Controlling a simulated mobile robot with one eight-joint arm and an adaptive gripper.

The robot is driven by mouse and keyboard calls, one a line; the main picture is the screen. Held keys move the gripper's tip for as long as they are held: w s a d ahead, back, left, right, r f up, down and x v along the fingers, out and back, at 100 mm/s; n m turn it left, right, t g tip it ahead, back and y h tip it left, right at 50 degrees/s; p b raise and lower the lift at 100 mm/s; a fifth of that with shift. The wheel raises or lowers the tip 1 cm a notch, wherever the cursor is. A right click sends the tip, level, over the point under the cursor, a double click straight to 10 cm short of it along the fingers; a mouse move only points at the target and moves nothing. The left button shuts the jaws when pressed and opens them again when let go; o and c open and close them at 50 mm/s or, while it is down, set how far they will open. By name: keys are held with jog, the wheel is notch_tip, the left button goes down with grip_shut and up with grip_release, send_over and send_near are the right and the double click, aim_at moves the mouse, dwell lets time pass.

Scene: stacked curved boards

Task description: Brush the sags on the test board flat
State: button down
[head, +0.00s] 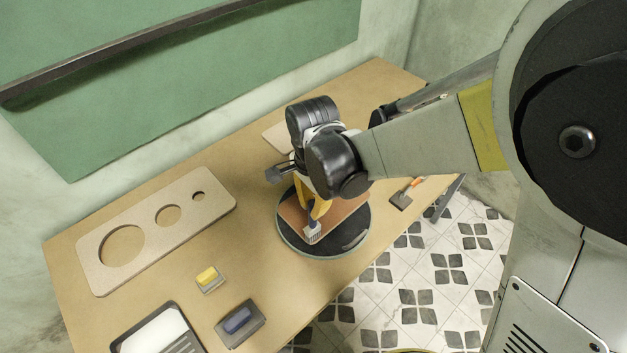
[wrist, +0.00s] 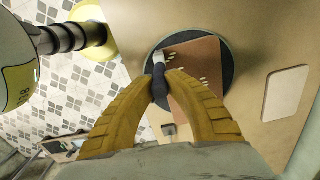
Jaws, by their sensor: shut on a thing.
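The test board (head: 348,206) is a brown rectangular panel lying on a round dark turntable (head: 345,240). In the wrist view the board (wrist: 200,60) carries several small pale raised marks, the sags (wrist: 204,83). My gripper (head: 314,210) is over the board's left part in the head view. Its yellow fingers (wrist: 160,84) are shut on the dark blue handle of a brush (wrist: 159,92). The brush head (head: 312,233) has pale bristles and is at the board's near-left edge. Whether the bristles touch the board cannot be told. My arm hides the board's far side.
A panel with three round holes (head: 150,208) lies at left on the table. A yellow block (head: 207,275), a blue block in a grey holder (head: 239,321) and a paint tray (head: 125,343) stand near front left. An orange-handled scraper (head: 402,198) lies right of the turntable.

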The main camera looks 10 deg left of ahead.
jog(key=shift+w+d+r, duration=0.1)
jog(key=shift+w+d, duration=0.75)
jog(key=shift+d, duration=0.05)
jog(key=shift+w+d+b, duration=0.45)
jog(key=shift+w+d, duration=0.6)
jog(key=shift+w, duration=0.15)
jog(key=shift+w+a, duration=0.65)
jog(key=shift+a, duration=0.1)
jog(key=shift+s+a, duration=0.1)
